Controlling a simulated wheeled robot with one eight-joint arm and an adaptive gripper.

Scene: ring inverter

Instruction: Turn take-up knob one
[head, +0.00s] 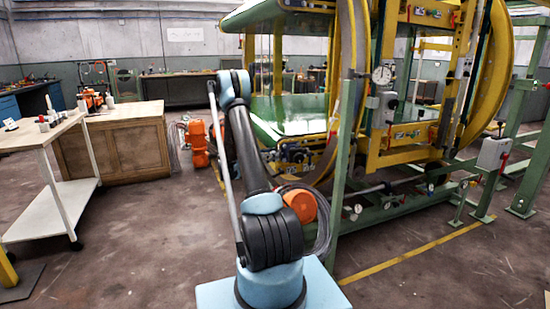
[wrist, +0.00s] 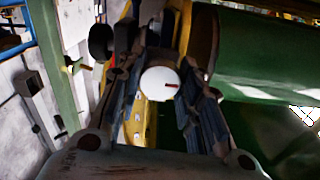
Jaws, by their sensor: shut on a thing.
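In the wrist view, a white round knob (wrist: 156,89) with a short red mark on its face sits between the two dark fingers of my gripper (wrist: 164,74). The fingers are closed in on its left and right sides, and the red mark points to the right. A yellow part shows below and behind the knob. In the head view, my arm reaches up toward the machine, and its own links hide the gripper and the knob. I cannot read any label that tells which knob it is.
The green and yellow ring machine (head: 400,150) stands ahead and to the right. In the wrist view, a green panel (wrist: 260,62) lies close on the right and a green post (wrist: 55,70) on the left.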

